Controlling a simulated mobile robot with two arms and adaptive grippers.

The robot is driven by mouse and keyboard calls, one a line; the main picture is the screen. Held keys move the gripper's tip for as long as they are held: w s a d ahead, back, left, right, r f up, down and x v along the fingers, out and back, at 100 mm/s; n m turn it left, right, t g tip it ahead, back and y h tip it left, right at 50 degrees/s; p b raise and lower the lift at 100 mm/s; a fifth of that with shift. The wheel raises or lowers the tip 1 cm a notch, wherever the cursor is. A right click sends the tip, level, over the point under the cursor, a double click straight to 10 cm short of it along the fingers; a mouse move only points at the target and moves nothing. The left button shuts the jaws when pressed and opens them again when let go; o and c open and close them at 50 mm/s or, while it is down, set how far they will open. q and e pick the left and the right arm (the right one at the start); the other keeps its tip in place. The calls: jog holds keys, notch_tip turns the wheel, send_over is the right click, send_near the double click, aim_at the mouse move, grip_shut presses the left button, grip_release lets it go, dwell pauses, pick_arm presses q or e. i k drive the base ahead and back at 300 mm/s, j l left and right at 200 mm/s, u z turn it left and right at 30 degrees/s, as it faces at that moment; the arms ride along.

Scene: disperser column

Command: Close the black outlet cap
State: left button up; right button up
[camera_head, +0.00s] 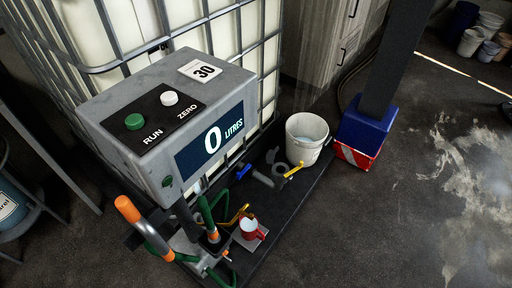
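The outlet fittings sit low on the white caged tank (228,36), behind the meter box. A small black part (271,155) there may be the black outlet cap; it is too small to tell its shape or whether it is open or closed. A blue lever (243,171) shows to the left of the pipe. Neither of my grippers is in view.
The grey meter box (165,115) reads 0 litres and stands in front of the tank. A white bucket (306,137) is right of the outlet.

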aim_at(270, 156)
jog(key=i+l+u, duration=0.15)
jog(key=l+u, duration=0.25)
jog(key=i+l+u, duration=0.1)
jog(key=u, duration=0.3)
jog(key=l+u, duration=0.4)
